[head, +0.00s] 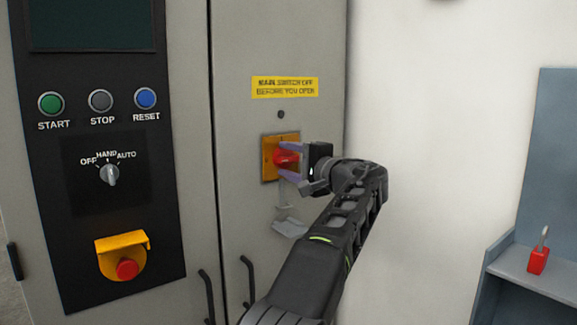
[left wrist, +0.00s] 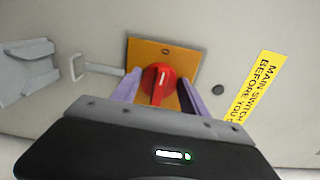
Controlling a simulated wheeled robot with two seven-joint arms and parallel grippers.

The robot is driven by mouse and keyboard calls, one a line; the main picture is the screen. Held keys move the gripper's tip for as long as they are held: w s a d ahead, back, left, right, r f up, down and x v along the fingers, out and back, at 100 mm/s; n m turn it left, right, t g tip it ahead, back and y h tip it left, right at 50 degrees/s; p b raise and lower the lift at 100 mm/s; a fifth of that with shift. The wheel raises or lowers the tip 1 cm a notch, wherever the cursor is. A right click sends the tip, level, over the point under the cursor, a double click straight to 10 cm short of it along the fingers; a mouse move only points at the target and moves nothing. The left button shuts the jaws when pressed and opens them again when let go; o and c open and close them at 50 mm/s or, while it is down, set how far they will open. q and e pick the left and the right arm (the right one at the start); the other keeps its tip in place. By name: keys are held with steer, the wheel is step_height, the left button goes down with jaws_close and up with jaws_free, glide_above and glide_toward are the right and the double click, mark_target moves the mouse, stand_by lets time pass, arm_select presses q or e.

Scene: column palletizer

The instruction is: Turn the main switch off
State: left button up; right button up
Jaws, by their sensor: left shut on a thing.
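The main switch is a red rotary knob (head: 284,158) on a square yellow-orange plate (head: 268,159) on the cabinet door, below a yellow label (head: 285,87) about the main switch. My left gripper (head: 290,160) reaches it from the right in the head view, and its purple fingers are around the knob. In the left wrist view the red knob (left wrist: 158,80) sits between the two fingers (left wrist: 158,90), its handle pointing down toward the gripper body. The fingers partly hide the plate. My right gripper is in neither view.
A hasp-like grey bracket (head: 290,227) hangs below the switch. To the left is a black panel with START, STOP and RESET buttons, a selector (head: 109,174) and a red emergency button (head: 127,269). A red padlock (head: 538,259) stands on a grey shelf at right.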

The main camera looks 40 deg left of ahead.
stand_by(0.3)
arm_select(q)
steer(key=o, duration=1.3)
steer(key=shift+o, duration=0.2)
steer(key=b+v, duration=0.2)
steer(key=v, duration=0.5)
steer(key=shift+d, duration=0.35)
steer(key=shift+s, duration=0.15)
